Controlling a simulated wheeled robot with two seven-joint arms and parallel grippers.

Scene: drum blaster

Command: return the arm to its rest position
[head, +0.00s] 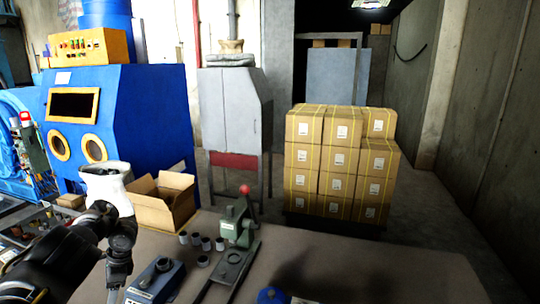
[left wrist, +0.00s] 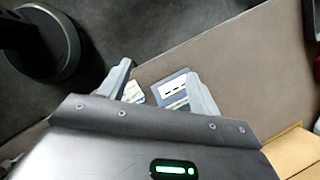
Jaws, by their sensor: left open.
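My left arm comes in from the lower left of the head view. Its black and white links stand over the left part of the table, in front of the cardboard box. In the left wrist view my left gripper (left wrist: 160,80) is open, its two grey fingers spread apart with nothing held between them. Beyond and between the fingertips a small blue panel (left wrist: 173,88) with white labels shows near the table edge; the near finger parts hide some of it. My right gripper is in neither view.
On the table (head: 330,265) stand a green press (head: 238,225), several small dark cups (head: 205,243), a blue device (head: 155,282) and an open cardboard box (head: 163,212). Behind are a blue blasting cabinet (head: 125,110), a grey cabinet (head: 230,110) and stacked cartons (head: 340,160).

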